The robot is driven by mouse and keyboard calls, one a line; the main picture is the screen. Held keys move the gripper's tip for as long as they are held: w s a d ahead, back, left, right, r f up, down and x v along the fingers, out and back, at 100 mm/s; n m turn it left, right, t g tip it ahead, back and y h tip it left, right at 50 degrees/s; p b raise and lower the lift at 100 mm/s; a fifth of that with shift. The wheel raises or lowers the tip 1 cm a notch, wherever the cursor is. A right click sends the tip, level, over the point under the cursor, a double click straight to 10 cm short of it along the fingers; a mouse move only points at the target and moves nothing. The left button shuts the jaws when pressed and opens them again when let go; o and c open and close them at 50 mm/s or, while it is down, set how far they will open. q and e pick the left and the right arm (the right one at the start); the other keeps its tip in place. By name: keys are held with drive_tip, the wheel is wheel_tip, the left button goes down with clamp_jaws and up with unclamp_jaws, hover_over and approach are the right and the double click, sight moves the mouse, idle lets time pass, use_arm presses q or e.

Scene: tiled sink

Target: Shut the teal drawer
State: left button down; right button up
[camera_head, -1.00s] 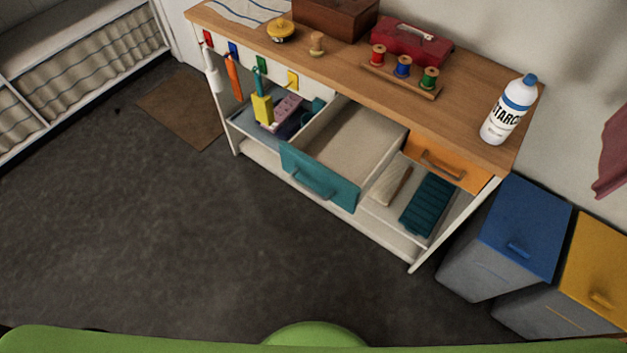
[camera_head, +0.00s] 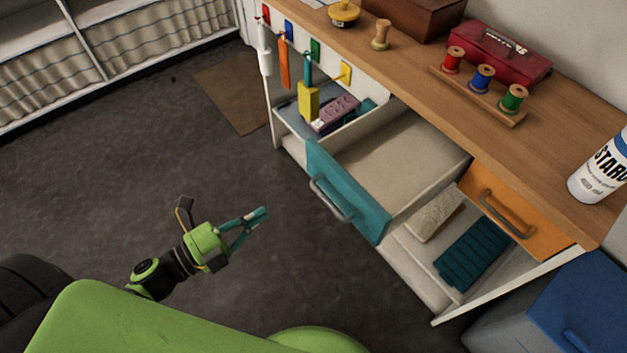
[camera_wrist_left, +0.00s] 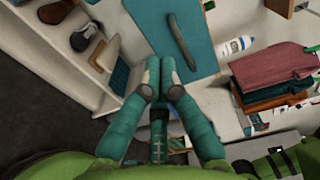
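The teal drawer (camera_head: 365,205) is pulled well out of the wooden-topped bench in the head view. It looks empty inside, and its grey bar handle (camera_head: 330,199) is on its front. My left gripper (camera_head: 263,213) is to the left of the drawer front, apart from it, with floor showing between. In the left wrist view its teal fingers (camera_wrist_left: 160,65) are together with nothing between them, pointing toward the teal drawer front (camera_wrist_left: 155,25) and its handle (camera_wrist_left: 183,45). My right gripper is not in view.
An orange drawer (camera_head: 515,215) is right of the teal one, above a shelf with a folded teal cloth (camera_head: 472,254). A blue-lidded bin (camera_head: 585,305) stands at the lower right. Tools hang at the bench's left end. The floor before the drawer is clear.

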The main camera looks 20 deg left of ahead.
use_arm(q)
drive_tip(key=p+x, duration=0.2)
drive_tip(key=x, duration=1.1)
drive_tip(key=shift+w+d+p, duration=0.15)
drive_tip(key=shift+p, duration=0.15)
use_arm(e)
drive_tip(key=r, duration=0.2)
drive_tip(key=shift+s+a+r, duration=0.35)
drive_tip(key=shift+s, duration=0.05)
